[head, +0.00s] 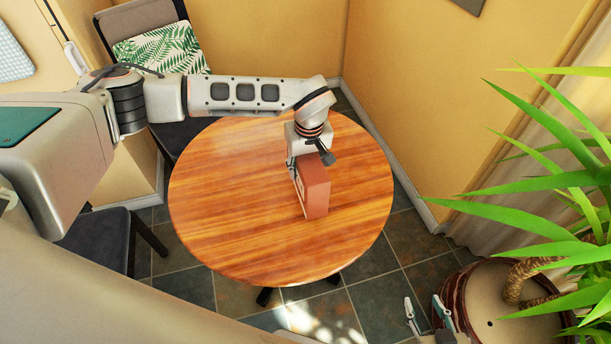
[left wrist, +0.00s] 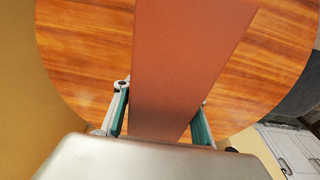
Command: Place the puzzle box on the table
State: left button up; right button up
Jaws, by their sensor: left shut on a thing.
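The puzzle box (head: 316,190) is a reddish-brown upright block over the middle right of the round wooden table (head: 225,190). My left gripper (head: 301,166) reaches in from the left and is shut on the box from above. In the left wrist view the box (left wrist: 185,60) runs between the two fingers (left wrist: 160,122), with the table (left wrist: 85,60) behind it. I cannot tell for sure whether the box's lower edge touches the tabletop. My right gripper (head: 428,312) is at the bottom edge, its fingers apart and empty, away from the table.
The tabletop around the box is otherwise bare. A chair with a leaf-patterned cushion (head: 160,50) stands behind the table, and a dark seat (head: 100,240) is at the left. A potted plant (head: 500,300) fills the right. Yellow walls (head: 440,90) close off the back.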

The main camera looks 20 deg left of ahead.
aim_at(307, 156)
pick_arm(q)
jog(key=shift+f, duration=1.85)
jog(key=o, duration=1.7)
jog(key=shift+f, duration=0.2)
jog(key=shift+c, duration=0.2)
jog(key=shift+r, duration=0.1)
jog(key=shift+r, duration=0.25)
jog(key=r, duration=0.3)
jog(key=s+r, duration=0.1)
jog(key=r, duration=0.3)
jog(key=d+r, duration=0.1)
jog(key=r, duration=0.3)
jog(key=shift+s+r, duration=0.25)
jog(key=shift+s, duration=0.1)
